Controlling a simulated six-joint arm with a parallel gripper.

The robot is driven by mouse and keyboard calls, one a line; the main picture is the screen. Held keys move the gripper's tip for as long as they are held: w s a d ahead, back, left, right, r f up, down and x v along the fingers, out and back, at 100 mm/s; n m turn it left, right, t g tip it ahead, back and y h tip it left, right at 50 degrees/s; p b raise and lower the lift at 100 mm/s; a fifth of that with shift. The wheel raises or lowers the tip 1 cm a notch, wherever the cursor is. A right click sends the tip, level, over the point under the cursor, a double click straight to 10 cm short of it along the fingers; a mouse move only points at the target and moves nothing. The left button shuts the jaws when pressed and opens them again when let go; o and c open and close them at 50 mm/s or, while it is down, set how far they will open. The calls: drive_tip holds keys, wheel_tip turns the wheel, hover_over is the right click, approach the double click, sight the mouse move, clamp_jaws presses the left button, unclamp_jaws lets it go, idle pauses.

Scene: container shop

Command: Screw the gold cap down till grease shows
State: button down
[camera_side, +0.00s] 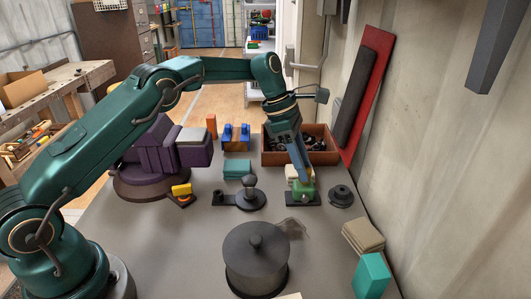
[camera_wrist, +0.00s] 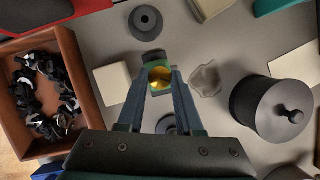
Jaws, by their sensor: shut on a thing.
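The gold cap (camera_wrist: 159,76) shows in the wrist view between the tips of my gripper (camera_wrist: 160,80). It sits on a green block (camera_wrist: 152,57) with a dark base. In the side view my gripper (camera_side: 303,181) points down at the green block (camera_side: 303,194), which stands on a dark plate (camera_side: 302,202). The fingers are closed around the cap; in the side view they hide it. I see no grease at the cap, though the fingers cover part of it.
A dark lidded pot (camera_side: 255,262) stands in front. A brown tray (camera_side: 270,158) of dark parts is behind. A dark round piece (camera_side: 341,194) lies right of the block and a dark fixture with a knob (camera_side: 249,197) left. A translucent scrap (camera_wrist: 206,78) lies nearby.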

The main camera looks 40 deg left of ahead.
drive_tip(key=shift+m, duration=0.6)
drive_tip(key=c, duration=0.6)
unclamp_jaws()
drive_tip(key=shift+o, duration=0.2)
drive_tip(key=shift+v, duration=1.45)
drive_tip(key=shift+a+r, duration=0.1)
drive_tip(key=shift+a, duration=0.15)
drive_tip(key=s+a, duration=0.4)
drive_tip(key=a, duration=0.6)
drive_tip(key=shift+a, duration=0.4)
